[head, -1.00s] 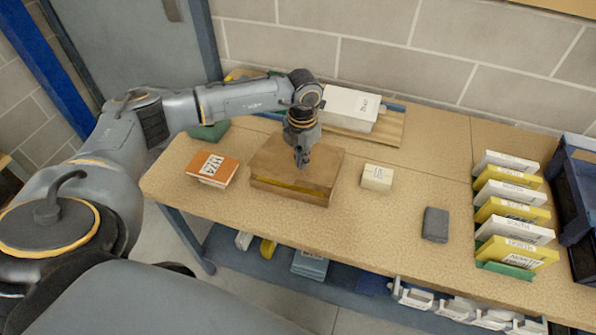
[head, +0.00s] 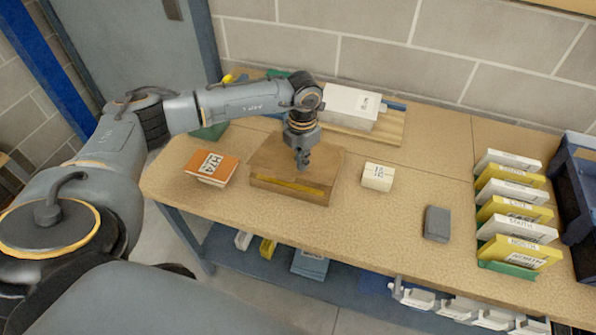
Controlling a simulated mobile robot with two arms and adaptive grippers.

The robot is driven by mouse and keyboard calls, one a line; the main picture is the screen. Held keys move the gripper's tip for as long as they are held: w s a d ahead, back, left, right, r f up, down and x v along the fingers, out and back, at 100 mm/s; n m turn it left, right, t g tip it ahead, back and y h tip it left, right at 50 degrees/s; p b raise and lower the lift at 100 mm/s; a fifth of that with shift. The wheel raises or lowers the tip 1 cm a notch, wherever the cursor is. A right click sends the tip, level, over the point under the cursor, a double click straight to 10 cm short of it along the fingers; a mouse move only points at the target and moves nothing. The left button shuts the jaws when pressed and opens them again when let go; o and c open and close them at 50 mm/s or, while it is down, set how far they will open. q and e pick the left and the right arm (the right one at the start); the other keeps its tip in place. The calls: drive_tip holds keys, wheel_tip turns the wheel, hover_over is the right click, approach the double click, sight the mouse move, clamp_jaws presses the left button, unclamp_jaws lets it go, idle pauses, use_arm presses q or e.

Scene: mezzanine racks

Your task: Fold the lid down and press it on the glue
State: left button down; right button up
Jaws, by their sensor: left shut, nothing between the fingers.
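A brown box (head: 270,178) sits on the workbench, left of its middle. Its lid (head: 325,165) lies down flat on top, and a yellowish strip (head: 290,186) shows along the front side. My left gripper (head: 301,166) points down at the lid with its fingers shut and empty. The fingertips appear to be at the lid's surface; whether they touch cannot be told for sure. No glue can be told apart under the lid. My right gripper is not in view.
An orange-covered stack (head: 212,167) lies left of the box, and a small cream block (head: 378,176) lies right. A white box (head: 350,106) on a board stands behind. A grey block (head: 437,223) and a row of yellow and white packets (head: 515,213) are farther right.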

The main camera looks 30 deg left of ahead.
sight(302, 174)
use_arm(q)
drive_tip(key=shift+f+b, duration=2.15)
drive_tip(key=shift+f, duration=0.75)
drive_tip(key=shift+r, duration=0.15)
wheel_tip(302, 174, up, 11)
drive_tip(key=p, duration=0.7)
